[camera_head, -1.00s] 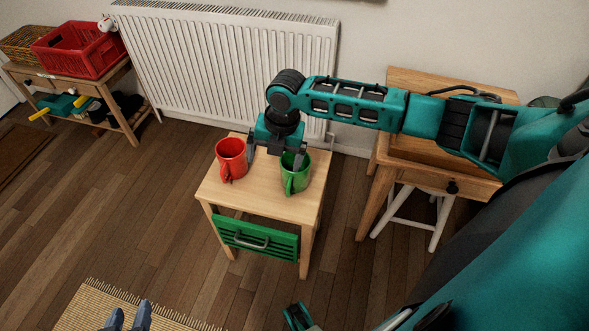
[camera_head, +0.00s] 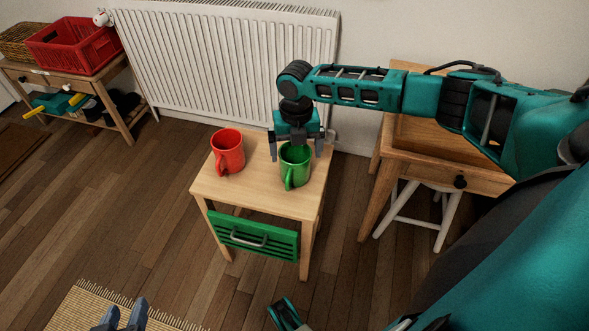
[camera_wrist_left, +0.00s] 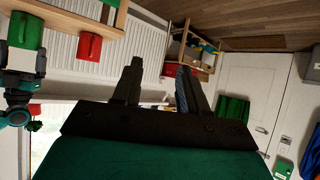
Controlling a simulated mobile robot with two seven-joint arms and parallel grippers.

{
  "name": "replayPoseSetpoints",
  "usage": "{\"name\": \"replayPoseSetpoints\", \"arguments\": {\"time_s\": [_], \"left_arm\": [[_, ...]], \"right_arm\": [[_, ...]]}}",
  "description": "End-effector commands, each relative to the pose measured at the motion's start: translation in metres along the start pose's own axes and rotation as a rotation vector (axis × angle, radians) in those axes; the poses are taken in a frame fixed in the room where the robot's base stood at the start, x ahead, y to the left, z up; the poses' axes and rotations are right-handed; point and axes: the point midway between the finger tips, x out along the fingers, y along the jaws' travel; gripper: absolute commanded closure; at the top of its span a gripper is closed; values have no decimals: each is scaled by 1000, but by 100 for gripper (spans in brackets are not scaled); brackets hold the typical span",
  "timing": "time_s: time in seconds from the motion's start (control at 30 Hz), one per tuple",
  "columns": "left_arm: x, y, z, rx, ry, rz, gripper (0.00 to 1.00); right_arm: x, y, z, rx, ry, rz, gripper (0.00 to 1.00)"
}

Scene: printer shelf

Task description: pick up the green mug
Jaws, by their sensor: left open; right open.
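The green mug (camera_head: 297,172) stands upright at the right side of the small wooden table, its handle toward the front. My right gripper (camera_head: 296,147) is open above it, pointing down, with one finger left and one right of the rim; contact cannot be told. My left gripper (camera_head: 124,316) is open and empty over the mat at the lower left, far from the mugs. Its fingers also show in the left wrist view (camera_wrist_left: 160,85), where the green mug (camera_wrist_left: 25,30) appears upside down at the upper left, beside part of my right gripper.
A red mug (camera_head: 228,155) stands left of the green one on the small table (camera_head: 240,196), which has a green slatted front (camera_head: 253,236). A radiator (camera_head: 225,65) is behind. A wooden desk (camera_head: 420,165) and white stool are right; a red crate (camera_head: 75,45) sits far left.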

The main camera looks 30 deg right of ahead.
Motion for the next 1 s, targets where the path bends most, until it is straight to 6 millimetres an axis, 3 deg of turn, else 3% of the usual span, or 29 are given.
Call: {"name": "replayPoseSetpoints", "arguments": {"time_s": [0.23, 0.53, 1.0], "left_arm": [[10, 6, 16, -11, -18, 14, 57], [9, 8, 7, -8, -7, 21, 57], [10, 5, 8, -7, -3, 14, 57]], "right_arm": [[41, 2, 0, 1, 1, -1, 0], [45, 2, 0, 1, 0, 0, 0], [45, 1, 0, 1, 0, 0, 45]]}}
